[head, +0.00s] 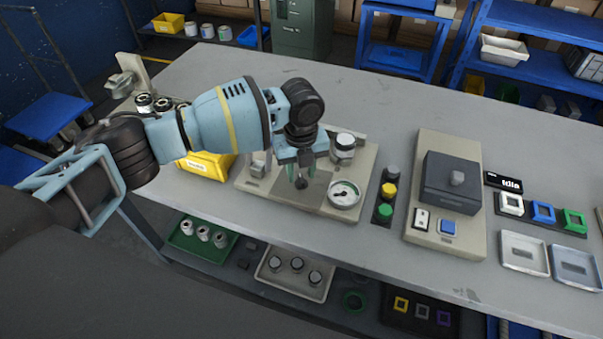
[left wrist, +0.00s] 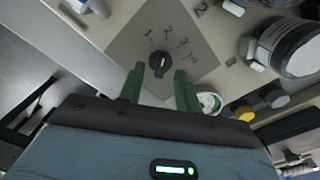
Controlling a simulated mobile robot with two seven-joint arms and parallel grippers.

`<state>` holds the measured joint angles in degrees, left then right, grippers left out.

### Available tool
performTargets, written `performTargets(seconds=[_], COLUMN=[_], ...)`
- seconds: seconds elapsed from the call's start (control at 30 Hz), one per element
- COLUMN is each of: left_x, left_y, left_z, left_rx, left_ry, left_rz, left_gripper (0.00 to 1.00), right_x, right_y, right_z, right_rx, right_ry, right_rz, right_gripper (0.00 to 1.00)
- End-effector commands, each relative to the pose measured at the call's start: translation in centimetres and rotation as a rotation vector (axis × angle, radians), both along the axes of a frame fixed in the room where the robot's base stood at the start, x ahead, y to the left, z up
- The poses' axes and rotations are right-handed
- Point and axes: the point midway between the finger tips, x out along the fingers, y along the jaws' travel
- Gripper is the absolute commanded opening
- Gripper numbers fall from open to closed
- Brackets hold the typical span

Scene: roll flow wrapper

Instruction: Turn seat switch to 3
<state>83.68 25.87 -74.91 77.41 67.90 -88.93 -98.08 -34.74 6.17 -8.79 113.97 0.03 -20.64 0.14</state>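The seat switch is a small black rotary knob (left wrist: 158,64) on a grey square plate (left wrist: 165,28), with the digits 1, 2, 3 and a further mark in an arc around it. In the left wrist view it stands just beyond my fingertips, roughly between them. Which digit its pointer faces is too small to tell surely. In the head view the knob (head: 301,183) shows below my left gripper (head: 303,164), which points down over the plate. My left gripper (left wrist: 158,84) has its two green fingers apart and nothing between them. My right gripper is not in view.
A yellow bin (head: 206,166) stands left. A button strip (head: 387,195) and a dark-topped unit (head: 452,180) stand right.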

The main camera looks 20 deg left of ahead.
Motion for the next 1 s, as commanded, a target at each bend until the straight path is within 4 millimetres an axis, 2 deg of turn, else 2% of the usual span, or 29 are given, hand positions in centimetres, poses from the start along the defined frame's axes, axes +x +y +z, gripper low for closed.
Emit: performTargets(seconds=[0.2,0.47,0.73,1.0], left_x=[0.0,0.0,0.0,0.0], left_y=[0.0,0.0,0.0,0.0], left_z=[-1.6,-1.7,-1.7,-1.7], left_rx=[0.001,0.000,0.000,-0.001], left_ry=[-0.001,-0.001,-0.001,-0.001], left_rz=[0.000,0.000,-0.001,-0.011], left_gripper=[0.34,0.34,0.01,0.00], right_x=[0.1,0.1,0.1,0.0], right_y=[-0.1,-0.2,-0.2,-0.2], right_z=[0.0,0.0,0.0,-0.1], right_rx=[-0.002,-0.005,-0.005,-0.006], right_ry=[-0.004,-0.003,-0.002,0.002], right_rz=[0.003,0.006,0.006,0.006], right_gripper=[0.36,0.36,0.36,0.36])
